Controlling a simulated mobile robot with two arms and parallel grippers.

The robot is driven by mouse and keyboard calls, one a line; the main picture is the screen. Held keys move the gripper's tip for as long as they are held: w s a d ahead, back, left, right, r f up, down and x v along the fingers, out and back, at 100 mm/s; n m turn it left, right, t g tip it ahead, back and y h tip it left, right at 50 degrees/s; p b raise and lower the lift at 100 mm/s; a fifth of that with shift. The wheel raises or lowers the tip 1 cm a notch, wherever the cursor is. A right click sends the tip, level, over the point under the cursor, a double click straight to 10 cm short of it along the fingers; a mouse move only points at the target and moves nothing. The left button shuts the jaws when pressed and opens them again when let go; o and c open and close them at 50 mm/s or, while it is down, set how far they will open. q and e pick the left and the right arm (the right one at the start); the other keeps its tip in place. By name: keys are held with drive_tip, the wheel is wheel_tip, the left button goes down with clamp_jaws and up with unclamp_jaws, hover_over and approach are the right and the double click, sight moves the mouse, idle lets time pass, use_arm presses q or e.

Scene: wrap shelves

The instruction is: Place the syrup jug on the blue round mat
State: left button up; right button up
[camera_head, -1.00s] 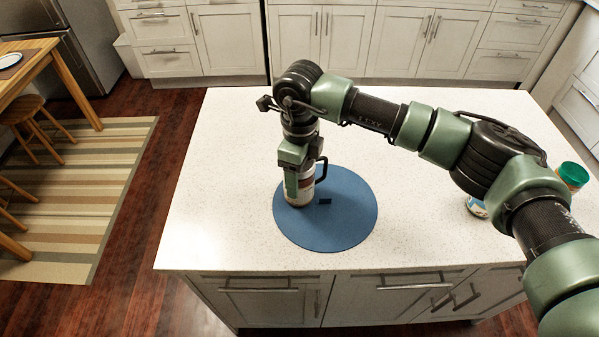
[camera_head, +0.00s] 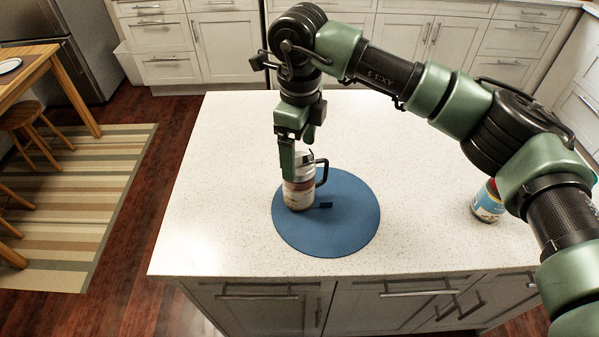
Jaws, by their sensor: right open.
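The syrup jug (camera_head: 299,195) stands upright on the left part of the blue round mat (camera_head: 340,225), with its dark handle to the right. The mat lies flat on the white counter, and a small dark piece lies on it beside the jug. My right gripper (camera_head: 298,165) points down over the jug's top. Its jaws are open, with one green finger in front of the jug's upper left side. Whether the finger touches the jug I cannot tell. My left gripper is not in view.
A jar with a blue label (camera_head: 488,203) stands on the counter (camera_head: 215,200) at the right, partly behind my right arm. The counter's front edge runs just below the mat. The counter left of the mat is clear.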

drive_tip(key=shift+r+b, duration=0.35)
drive_tip(key=shift+r, duration=1.65)
